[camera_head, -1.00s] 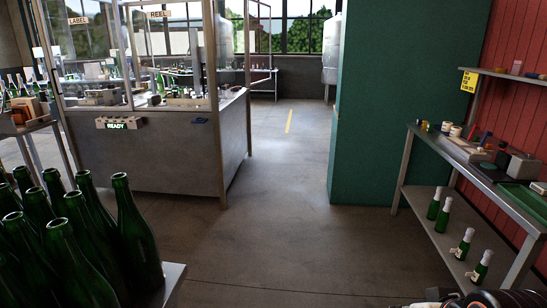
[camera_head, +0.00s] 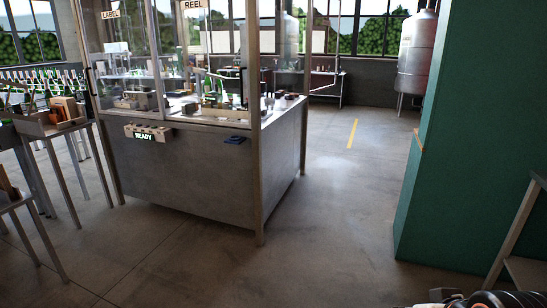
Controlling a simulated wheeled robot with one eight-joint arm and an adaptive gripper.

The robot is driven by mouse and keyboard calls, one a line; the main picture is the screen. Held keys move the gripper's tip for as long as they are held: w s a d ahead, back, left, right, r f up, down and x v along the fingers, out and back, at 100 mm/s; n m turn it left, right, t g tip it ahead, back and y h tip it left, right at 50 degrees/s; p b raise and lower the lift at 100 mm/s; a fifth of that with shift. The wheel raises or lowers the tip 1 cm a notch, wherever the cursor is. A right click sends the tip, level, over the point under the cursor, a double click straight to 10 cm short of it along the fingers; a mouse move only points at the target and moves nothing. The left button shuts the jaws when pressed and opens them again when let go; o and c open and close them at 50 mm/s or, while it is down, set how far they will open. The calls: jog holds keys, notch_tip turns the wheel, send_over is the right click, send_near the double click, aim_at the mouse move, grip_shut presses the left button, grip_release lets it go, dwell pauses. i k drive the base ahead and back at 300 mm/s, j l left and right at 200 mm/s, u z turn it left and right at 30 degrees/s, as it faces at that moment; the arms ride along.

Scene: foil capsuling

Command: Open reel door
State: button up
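The capsuling machine (camera_head: 190,175) stands left of centre, with a grey metal base and clear panels above. A REEL sign (camera_head: 194,4) is at the top of its front, right of the LABEL sign (camera_head: 111,15). The clear panel under the REEL sign (camera_head: 213,60) appears closed, though its edges are hard to make out. A small blue item (camera_head: 235,140) is on the front just below the panels. Part of my arm shows at the bottom right; my gripper's fingers are not in view.
A green wall or cabinet (camera_head: 470,150) stands at the right, with a metal table leg (camera_head: 514,230) beside it. Side tables (camera_head: 60,128) stand at the left. The concrete floor (camera_head: 330,220) between machine and green wall is clear.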

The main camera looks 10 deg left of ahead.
aim_at(193, 5)
jog(key=i+j+u, duration=0.2)
jog(key=i, duration=0.25)
jog(key=i+j+u, duration=0.2)
jog(key=i, duration=0.3)
jog(key=i+j+u, duration=0.2)
jog(key=i, duration=0.3)
jog(key=i+j, duration=0.15)
jog(key=j, duration=0.2)
jog(key=i+j, duration=0.2)
jog(key=j, duration=0.2)
jog(key=i+j, duration=0.15)
jog(key=j, duration=0.2)
jog(key=i+j, duration=0.15)
jog(key=j, duration=0.2)
jog(key=z, duration=0.05)
